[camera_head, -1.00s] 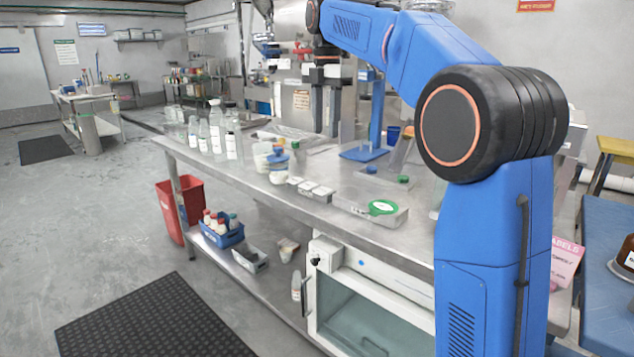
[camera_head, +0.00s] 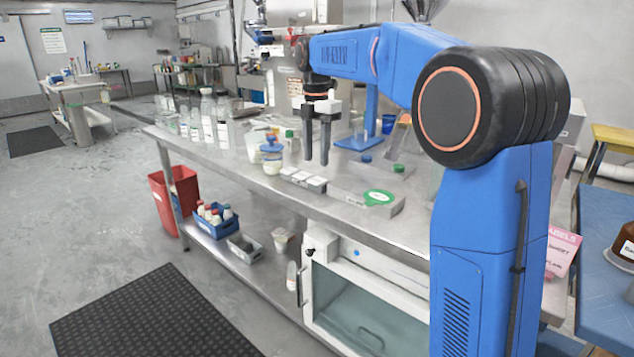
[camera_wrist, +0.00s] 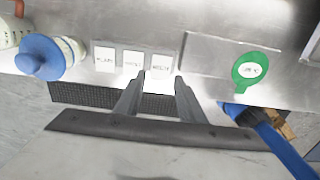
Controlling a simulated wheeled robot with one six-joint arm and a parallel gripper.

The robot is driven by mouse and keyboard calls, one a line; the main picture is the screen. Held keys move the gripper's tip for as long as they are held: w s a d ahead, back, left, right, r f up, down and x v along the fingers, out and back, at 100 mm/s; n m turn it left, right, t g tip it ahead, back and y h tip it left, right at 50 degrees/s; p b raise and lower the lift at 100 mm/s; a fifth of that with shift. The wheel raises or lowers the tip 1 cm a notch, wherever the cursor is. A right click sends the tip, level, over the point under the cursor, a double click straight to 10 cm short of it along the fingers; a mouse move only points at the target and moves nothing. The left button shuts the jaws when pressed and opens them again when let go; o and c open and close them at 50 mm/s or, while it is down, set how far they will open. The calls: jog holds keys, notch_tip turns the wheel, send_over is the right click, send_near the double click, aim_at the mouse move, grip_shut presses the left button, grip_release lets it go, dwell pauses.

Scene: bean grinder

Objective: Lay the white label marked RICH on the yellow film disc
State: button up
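Three white labels lie in a row near the table's front edge. In the wrist view they are a left label (camera_wrist: 105,59), a middle label (camera_wrist: 133,63) and a right label (camera_wrist: 162,66). Their print is small and blurred, so I cannot tell for sure which reads RICH. I cannot make out a yellow film disc in these frames.
A green disc with a white label (camera_head: 380,197) lies on a flat metal block to the right. A blue-topped jar (camera_head: 271,158) stands left of the labels, also seen in the wrist view (camera_wrist: 45,57). Several bottles (camera_head: 207,118) stand at the back left.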

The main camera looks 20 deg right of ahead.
aim_at(317, 180)
jog(key=shift+d+f, duration=0.1)
jog(key=shift+f, duration=2.65)
jog(key=c, duration=0.7)
